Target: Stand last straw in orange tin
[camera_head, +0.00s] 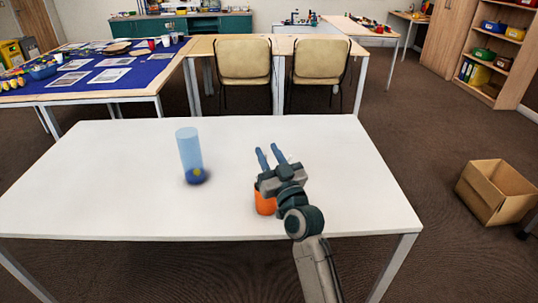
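An orange tin (264,205) stands on the white table, right of its middle. My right gripper (271,154) reaches over and past it, hiding its top and right side. Its two bluish fingers point away from me and are spread apart, with nothing seen between them. I cannot make out any straw, and the inside of the tin is hidden. My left gripper is not in view.
A tall, clear light-blue cylinder with a dark blue bottom (190,155) stands on the white table (100,190), left of the tin. The rest of the tabletop is clear. A cardboard box (478,196) sits on the floor at right. Two chairs stand beyond the table.

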